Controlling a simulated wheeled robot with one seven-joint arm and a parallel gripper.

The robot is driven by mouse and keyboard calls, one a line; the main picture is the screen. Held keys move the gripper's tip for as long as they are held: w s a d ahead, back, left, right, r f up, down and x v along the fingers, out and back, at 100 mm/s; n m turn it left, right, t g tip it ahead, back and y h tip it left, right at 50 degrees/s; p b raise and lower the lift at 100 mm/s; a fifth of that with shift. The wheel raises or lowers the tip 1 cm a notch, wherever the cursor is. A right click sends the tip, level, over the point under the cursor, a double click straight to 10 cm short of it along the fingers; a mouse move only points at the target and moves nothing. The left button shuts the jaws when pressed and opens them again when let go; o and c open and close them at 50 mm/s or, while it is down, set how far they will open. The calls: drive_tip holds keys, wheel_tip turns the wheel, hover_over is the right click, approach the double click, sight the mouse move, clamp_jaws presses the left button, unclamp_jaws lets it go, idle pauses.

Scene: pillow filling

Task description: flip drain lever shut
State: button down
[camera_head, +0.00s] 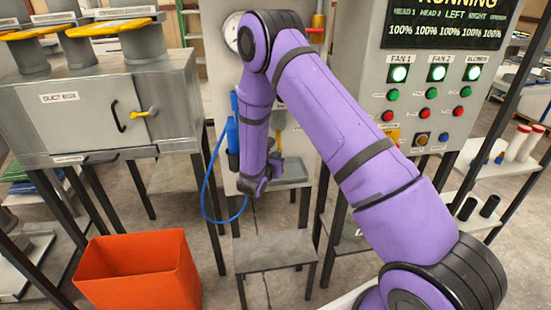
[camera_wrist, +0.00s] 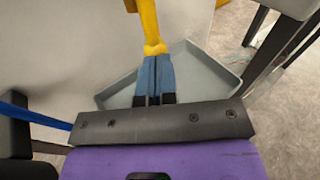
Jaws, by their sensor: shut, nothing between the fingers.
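A yellow lever (camera_wrist: 149,22) runs down from the top edge of the wrist view to a rounded lower end. In the head view, a yellow piece that appears to be this lever (camera_head: 279,142) hangs roughly upright on the grey panel, partly behind my arm. My gripper (camera_wrist: 154,60) is shut and empty, its blue fingertips together right at the lever's lower end. I cannot tell whether they touch it. The lever's pivot is out of the wrist view.
A grey tray (camera_wrist: 208,72) lies just below the fingers. A blue hose (camera_head: 206,188) loops left of my wrist. A control panel (camera_head: 432,140) stands at right, a metal duct box (camera_head: 72,129) at left. An orange bin (camera_head: 140,275) and a low metal stand (camera_head: 272,250) are in front.

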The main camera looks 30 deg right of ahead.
drive_tip(key=shift+s+d+f+n+h, duration=0.1)
drive_tip(key=shift+d+n+h, duration=0.2)
drive_tip(key=shift+n, duration=0.1)
drive_tip(key=shift+s+d+f+n+t+h, duration=0.15)
drive_tip(key=shift+d+n+t+h, duration=0.4)
drive_tip(key=shift+n, duration=0.45)
drive_tip(key=n, duration=0.1)
drive_tip(key=d+n+t, duration=0.2)
drive_tip(key=shift+s+r+n+h, duration=0.2)
drive_tip(key=shift+s+n+h, duration=0.05)
drive_tip(key=shift+n+h, duration=0.1)
drive_tip(key=d+r+n+t, duration=0.1)
drive_tip(key=n+t, duration=0.1)
drive_tip(key=n, duration=0.1)
drive_tip(key=d+n+t+y, duration=0.1)
drive_tip(key=n+t, duration=0.1)
drive_tip(key=n, duration=0.2)
drive_tip(key=s+d+r+n+t+y, duration=0.1)
drive_tip(key=n+t, duration=0.1)
drive_tip(key=n, duration=0.2)
drive_tip(key=shift+r+t, duration=0.35)
drive_tip(key=shift+f, duration=0.1)
drive_tip(key=v, duration=1.3)
drive_tip(key=shift+s, duration=0.5)
